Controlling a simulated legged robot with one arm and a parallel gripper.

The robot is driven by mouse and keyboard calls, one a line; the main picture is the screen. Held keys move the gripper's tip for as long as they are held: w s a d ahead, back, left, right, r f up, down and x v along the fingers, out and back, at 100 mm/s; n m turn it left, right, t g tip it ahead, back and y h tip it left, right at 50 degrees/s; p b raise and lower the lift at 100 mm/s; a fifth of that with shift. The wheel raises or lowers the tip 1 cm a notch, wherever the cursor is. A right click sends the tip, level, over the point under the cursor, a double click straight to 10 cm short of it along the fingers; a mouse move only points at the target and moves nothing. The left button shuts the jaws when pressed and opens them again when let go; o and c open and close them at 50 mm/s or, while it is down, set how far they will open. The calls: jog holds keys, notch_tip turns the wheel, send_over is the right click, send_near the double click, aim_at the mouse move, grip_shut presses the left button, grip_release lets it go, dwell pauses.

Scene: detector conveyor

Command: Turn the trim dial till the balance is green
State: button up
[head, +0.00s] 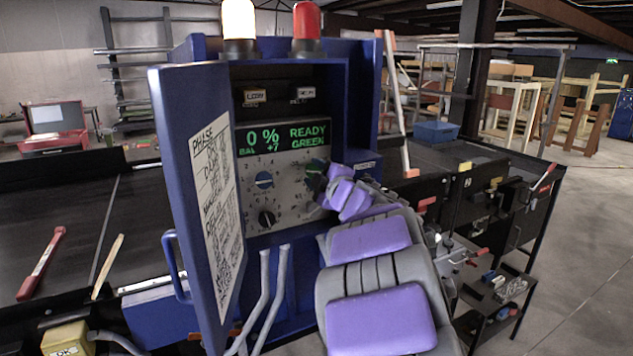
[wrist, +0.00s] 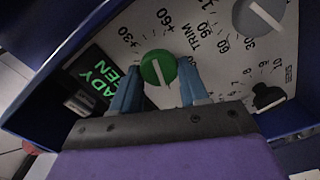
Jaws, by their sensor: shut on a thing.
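The green trim dial (wrist: 157,66) sits on the light panel (wrist: 215,62), beside the printed word TRIM and a number scale. My gripper (wrist: 158,78) has its two blue fingers on either side of the dial and is shut on it. The dial's white pointer line is visible. In the head view the dial (head: 315,168) is partly hidden by my arm. The display (head: 285,136) reads 0 %, READY, GREEN and BAL +7, all in green letters.
The cabinet's open blue door (head: 185,150) stands on the left. A lit pale lamp (head: 239,18) and a red lamp (head: 306,20) are on top. A dark conveyor (head: 80,220) runs left.

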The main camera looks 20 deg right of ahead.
jog(key=shift+d+f+n+b, duration=0.1)
jog(key=shift+f+n+b, duration=0.15)
jog(key=shift+n+b, duration=0.5)
jog(key=shift+f+n+b, duration=0.2)
jog(key=shift+n+b, duration=0.05)
jog(key=shift+n, duration=0.9)
jog(key=o, duration=0.8)
jog(key=shift+o, duration=1.1)
jog(key=shift+w+r, duration=0.1)
jog(key=shift+w, duration=0.05)
jog(key=shift+r, duration=0.1)
